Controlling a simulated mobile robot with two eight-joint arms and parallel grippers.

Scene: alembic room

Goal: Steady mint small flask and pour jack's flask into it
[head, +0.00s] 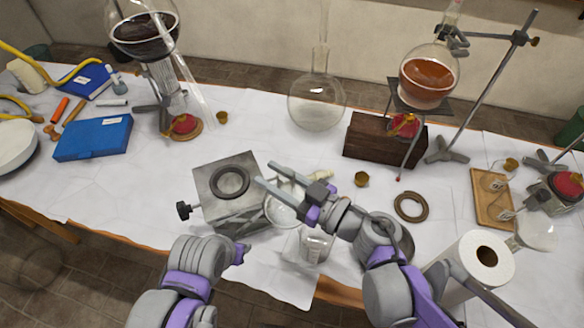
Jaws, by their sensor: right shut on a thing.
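A grey metal lab jack (208,181) with a black side knob stands on the white-covered table, and the dark ring (230,182) on its top is empty. My right gripper (275,178) is shut on a clear round glass flask (281,211), just right of the jack; its neck is partly hidden by the fingers. A small clear glass vessel (315,246) stands below my right wrist near the front edge; I cannot make out a mint tint. My left arm is at the lower front, its gripper (240,253) mostly hidden, fingers unclear.
A second dark ring (411,207) lies right of my right arm. A paper roll (473,264) stands front right. A large clear flask (317,101), a wooden block (362,139) and a stand with an orange-filled flask (428,82) are behind. A blue case (93,138) lies left.

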